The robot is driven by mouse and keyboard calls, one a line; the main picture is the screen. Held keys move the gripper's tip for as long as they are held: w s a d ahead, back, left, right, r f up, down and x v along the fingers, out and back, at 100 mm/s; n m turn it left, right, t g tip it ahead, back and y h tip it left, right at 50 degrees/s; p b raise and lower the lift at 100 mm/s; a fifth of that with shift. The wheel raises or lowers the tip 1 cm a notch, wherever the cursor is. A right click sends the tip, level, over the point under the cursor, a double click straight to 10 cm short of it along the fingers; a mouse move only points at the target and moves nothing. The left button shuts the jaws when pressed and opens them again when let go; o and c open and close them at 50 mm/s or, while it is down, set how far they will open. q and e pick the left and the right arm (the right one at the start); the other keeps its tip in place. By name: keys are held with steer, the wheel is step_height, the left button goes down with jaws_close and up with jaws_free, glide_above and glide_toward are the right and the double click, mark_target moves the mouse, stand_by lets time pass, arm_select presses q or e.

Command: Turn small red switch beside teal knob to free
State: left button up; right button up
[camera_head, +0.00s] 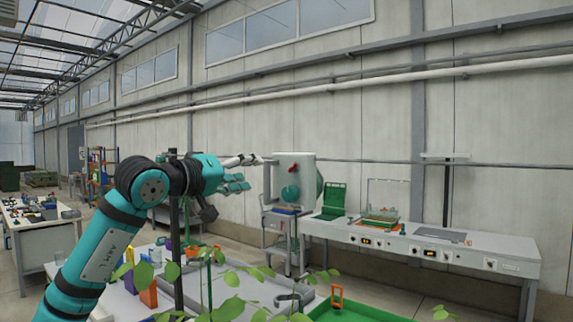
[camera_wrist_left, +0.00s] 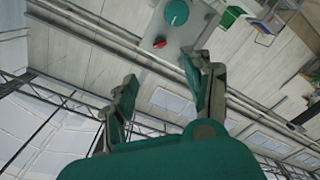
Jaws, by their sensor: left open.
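The small red switch (camera_head: 293,168) sits on the front of a pale grey box (camera_head: 306,167), just above the round teal knob (camera_head: 290,194). In the left wrist view the red switch (camera_wrist_left: 160,42) and the teal knob (camera_wrist_left: 176,12) show beyond the fingers, on the grey panel. My left gripper (camera_head: 252,173) is open and empty, to the left of the box in the head view. In the left wrist view its two fingers (camera_wrist_left: 160,68) are spread, with the switch beyond the gap between their tips. The switch is apart from both fingers. My right gripper is not in view.
The box stands above a grey cart (camera_head: 277,240). A long grey workbench (camera_head: 430,243) with a green case (camera_head: 334,200) runs to the right. Green leafy plants (camera_head: 232,300) and a table with colored items fill the foreground. A white pipe runs along the wall.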

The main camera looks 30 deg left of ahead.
mark_target(291, 168)
arm_select(q)
steer(key=w+p, duration=0.2)
steer(key=w, duration=0.2)
steer(key=w+p, duration=0.1)
steer(key=w, duration=0.3)
steer(key=w+d+p, duration=0.1)
steer(key=w+p, duration=0.1)
steer(key=w, duration=0.3)
steer(key=shift+r+p, duration=0.1)
steer(key=shift+p, duration=0.25)
steer(key=shift+w, duration=0.35)
jaws_close()
